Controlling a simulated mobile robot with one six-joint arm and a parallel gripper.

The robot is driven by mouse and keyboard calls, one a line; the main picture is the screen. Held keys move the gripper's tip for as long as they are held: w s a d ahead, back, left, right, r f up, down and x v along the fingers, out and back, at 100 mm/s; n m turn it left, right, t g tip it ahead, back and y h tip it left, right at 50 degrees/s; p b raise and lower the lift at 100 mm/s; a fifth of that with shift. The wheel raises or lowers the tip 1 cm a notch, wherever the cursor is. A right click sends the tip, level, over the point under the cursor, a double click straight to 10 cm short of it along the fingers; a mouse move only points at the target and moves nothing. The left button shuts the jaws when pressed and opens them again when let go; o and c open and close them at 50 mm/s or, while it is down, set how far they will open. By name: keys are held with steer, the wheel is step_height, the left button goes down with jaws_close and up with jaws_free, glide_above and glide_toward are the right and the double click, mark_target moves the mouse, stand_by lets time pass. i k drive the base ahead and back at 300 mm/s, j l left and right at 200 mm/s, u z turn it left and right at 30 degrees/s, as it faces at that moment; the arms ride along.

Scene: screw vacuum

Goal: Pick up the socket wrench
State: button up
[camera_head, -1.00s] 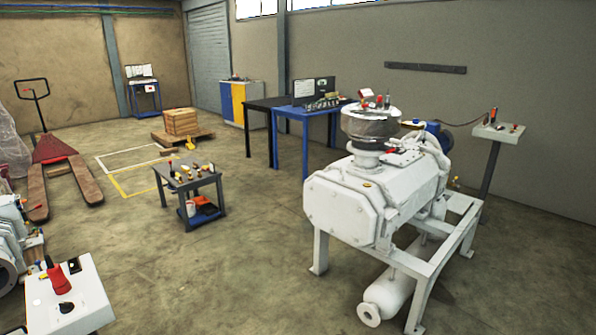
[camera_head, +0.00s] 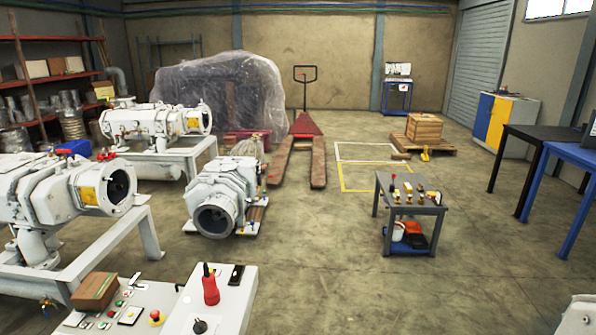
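I cannot make out the socket wrench for certain. Several small tools with yellow, red and black parts stand or lie on a small dark workshop table (camera_head: 432,209) right of centre, too small to tell apart. My gripper is not in view.
White pump machines (camera_head: 225,190) on frames fill the left. A red pallet jack (camera_head: 305,125) and a crate (camera_head: 424,128) on a pallet are behind. A blue table (camera_head: 575,152) stands at right. Open floor surrounds the small table.

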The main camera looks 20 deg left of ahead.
mark_target(65, 151)
steer(key=i+j+u, duration=0.15)
steer(key=i, duration=0.4)
steer(key=i+u, duration=0.15)
steer(key=i, duration=0.35)
steer(key=i+l+u, duration=0.15)
steer(key=i, duration=0.4)
steer(key=i+u, duration=0.15)
steer(key=i, duration=0.35)
steer(key=i+l+u, duration=0.15)
steer(key=i, duration=0.35)
steer(key=i+l+u, duration=0.15)
steer(key=i+l, duration=0.15)
steer(key=i, duration=0.25)
steer(key=i+j+u, duration=0.6)
steer(key=i+u, duration=0.8)
steer(key=i, duration=0.25)
steer(key=i+l+u, duration=0.25)
steer(key=i+u, duration=0.25)
steer(key=i+l+u, duration=0.45)
steer(key=i+l, duration=0.1)
steer(key=i, duration=0.75)
steer(key=i+u, duration=0.15)
steer(key=i, duration=0.7)
steer(key=l, duration=0.05)
